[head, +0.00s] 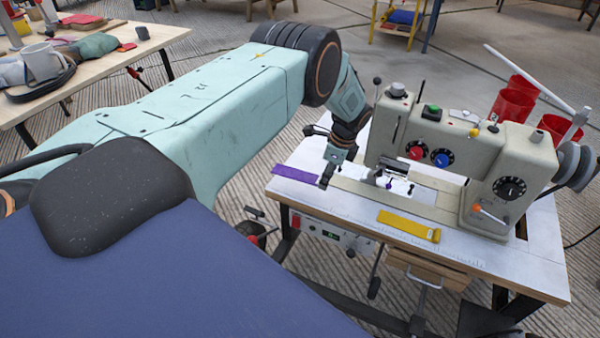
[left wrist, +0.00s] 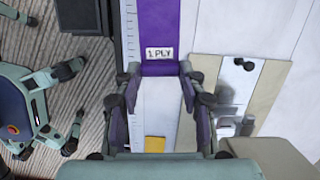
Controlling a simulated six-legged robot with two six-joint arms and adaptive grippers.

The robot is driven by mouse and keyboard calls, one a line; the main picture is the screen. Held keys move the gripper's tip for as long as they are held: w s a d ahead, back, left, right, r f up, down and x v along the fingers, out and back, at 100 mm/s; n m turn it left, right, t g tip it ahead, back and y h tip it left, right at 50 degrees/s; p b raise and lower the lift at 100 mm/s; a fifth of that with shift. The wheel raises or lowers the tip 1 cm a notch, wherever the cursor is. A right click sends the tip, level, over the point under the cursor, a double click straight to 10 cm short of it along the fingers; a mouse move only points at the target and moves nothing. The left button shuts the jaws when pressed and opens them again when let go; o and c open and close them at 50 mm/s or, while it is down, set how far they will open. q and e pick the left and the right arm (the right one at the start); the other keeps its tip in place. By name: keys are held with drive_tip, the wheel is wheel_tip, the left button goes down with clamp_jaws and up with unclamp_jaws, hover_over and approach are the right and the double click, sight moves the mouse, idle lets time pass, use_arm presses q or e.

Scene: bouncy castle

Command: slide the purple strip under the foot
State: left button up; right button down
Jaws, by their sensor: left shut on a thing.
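The flat purple strip (head: 295,174) lies on the left end of the sewing machine's white table. My left gripper (head: 326,178) is low over the table, shut on the strip's right end. In the left wrist view, the strip (left wrist: 161,22) runs up from between my fingertips (left wrist: 160,70), with a "1 PLY" label (left wrist: 160,53) on it just beyond them. The cream sewing machine (head: 440,140) stands right of my gripper. Its foot area (head: 388,181) is a short gap to the right of the gripper; the foot itself is too small to make out clearly. My right gripper is not in view.
A yellow strip (head: 408,225) lies at the table's front edge. Red cups (head: 513,103) stand behind the machine. The machine's arm overhangs the space right of my gripper.

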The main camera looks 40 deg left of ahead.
use_arm(q)
drive_tip(key=shift+r+p, duration=0.3)
drive_tip(key=shift+r, duration=0.35)
drive_tip(key=shift+f, duration=0.1)
